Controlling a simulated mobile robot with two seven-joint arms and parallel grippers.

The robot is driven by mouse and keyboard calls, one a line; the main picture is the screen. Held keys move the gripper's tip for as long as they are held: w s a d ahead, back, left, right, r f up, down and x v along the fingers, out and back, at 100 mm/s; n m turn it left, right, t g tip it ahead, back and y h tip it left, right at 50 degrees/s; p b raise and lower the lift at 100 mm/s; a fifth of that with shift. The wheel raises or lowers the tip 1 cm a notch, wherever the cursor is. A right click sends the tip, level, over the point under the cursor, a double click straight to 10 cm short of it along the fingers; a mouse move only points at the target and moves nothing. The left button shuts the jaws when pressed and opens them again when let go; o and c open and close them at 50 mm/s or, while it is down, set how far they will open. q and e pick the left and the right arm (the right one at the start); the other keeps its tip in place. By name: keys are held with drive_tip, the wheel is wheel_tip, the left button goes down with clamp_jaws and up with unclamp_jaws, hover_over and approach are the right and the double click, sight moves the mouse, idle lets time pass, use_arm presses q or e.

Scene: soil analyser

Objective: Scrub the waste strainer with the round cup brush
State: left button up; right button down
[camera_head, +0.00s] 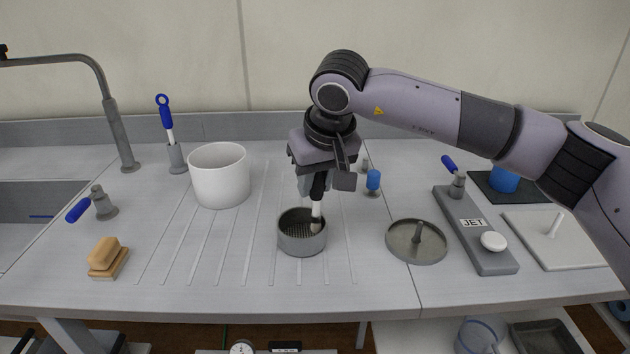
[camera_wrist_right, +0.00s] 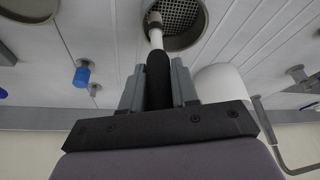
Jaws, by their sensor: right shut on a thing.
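The waste strainer (camera_head: 301,242) is a round grey metal cup with a perforated floor, standing on the grooved drainboard. It also shows at the top of the right wrist view (camera_wrist_right: 202,22). My right gripper (camera_head: 317,187) is above the strainer, pointing down, shut on the black handle of the round cup brush (camera_head: 317,214). The brush has a white shaft and a pale head, which is down inside the strainer near its right side; in the wrist view the brush (camera_wrist_right: 155,35) reaches over the strainer's opening. Whether the head touches the mesh cannot be told. My left gripper is not in view.
A white bucket (camera_head: 219,178) stands behind left of the strainer. A round grey lid with a knob (camera_head: 416,243) lies to the right, beside the JET unit (camera_head: 478,240). A blue-topped fitting (camera_head: 373,181) stands behind. A wooden block brush (camera_head: 107,259) lies front left. The front drainboard is clear.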

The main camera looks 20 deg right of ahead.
wheel_tip(320, 180, up, 7)
drive_tip(key=p, duration=0.4)
drive_tip(key=shift+f, duration=0.2)
